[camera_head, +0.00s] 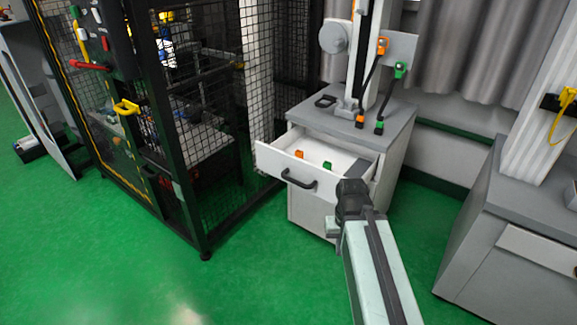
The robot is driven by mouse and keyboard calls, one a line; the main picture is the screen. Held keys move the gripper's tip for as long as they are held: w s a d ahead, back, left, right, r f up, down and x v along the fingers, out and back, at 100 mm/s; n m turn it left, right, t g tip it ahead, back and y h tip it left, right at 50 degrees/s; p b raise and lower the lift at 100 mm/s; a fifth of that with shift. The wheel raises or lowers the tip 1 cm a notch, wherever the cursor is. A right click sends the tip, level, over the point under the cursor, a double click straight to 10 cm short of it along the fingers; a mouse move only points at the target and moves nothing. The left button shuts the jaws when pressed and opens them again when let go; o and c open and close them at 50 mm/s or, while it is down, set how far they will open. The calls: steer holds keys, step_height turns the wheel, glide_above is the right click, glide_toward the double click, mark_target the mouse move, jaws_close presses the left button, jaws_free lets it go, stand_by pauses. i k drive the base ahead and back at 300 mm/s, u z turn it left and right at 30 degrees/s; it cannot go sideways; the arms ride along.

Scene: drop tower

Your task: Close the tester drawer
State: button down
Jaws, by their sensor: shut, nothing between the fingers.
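The tester drawer (272,159) is white with a dark bar handle (298,180) on its front. It is pulled out of the grey and white cabinet (392,160). A small orange piece (299,154) and a small green piece (327,166) lie inside it. My gripper (350,186) is dark and shut, with nothing in it. It overlaps the right end of the drawer front in the picture; I cannot tell whether it touches. My arm comes up from the bottom right and hides part of the drawer's right side and the cabinet.
A black mesh cage (205,90) stands close at the left of the drawer. The tester column (360,60) with orange and green clips stands on the cabinet. Another grey cabinet (515,235) is at the right. The green floor (255,275) in front is clear.

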mark_target(279, 160)
steer(key=k, duration=1.6)
steer(key=z, duration=0.5)
steer(key=i, duration=1.6)
steer(key=u, duration=1.35)
steer(key=i, duration=0.7)
steer(key=u, duration=2)
